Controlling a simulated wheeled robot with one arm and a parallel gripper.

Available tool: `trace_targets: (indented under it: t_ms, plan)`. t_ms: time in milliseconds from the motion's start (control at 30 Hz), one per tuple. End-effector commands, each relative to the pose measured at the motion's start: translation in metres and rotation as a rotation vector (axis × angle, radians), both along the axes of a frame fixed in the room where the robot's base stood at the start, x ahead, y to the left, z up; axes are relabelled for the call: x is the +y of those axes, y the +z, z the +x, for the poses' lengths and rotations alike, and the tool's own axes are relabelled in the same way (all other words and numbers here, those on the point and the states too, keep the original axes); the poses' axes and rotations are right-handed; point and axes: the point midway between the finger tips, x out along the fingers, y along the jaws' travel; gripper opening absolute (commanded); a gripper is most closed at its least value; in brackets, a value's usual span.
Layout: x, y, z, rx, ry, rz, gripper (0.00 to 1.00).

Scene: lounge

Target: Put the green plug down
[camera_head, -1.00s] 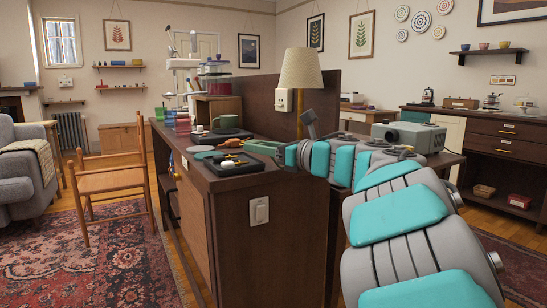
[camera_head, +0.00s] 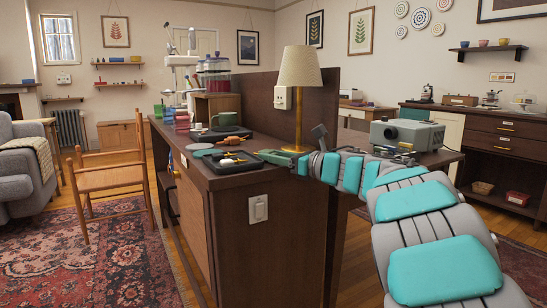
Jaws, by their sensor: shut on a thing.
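My gripper (camera_head: 272,157) is small and dark at the end of my teal and grey arm. It is low over the right end of the dark wooden counter (camera_head: 215,178), just right of a black tray (camera_head: 226,168) and in front of the lamp base. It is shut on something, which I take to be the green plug. The plug is too small and too much covered by the jaws to make out clearly. I cannot tell whether it touches the counter.
The tray holds small yellow and white items. The lamp (camera_head: 299,72) stands close behind my gripper. A light switch (camera_head: 258,209) is on the counter's end panel.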

Motion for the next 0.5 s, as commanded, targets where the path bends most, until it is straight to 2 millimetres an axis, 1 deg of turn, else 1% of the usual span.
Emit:
trace_targets:
  t_ms: [200,333,367,433,500]
  plan:
    - [0.0,0.0002,-0.0001,-0.001,0.0,0.001,0.0]
    - [-0.0002,-0.0031,0.0,-0.001,-0.001,-0.001,0.0]
    - [-0.0002,-0.0018,0.0,0.0,0.0,0.0,0.45]
    - [-0.0002,-0.0015,0.0,0.0,0.0,0.0,0.53]
    - [-0.0001,-0.0015,0.0,0.0,0.0,0.0,0.54]
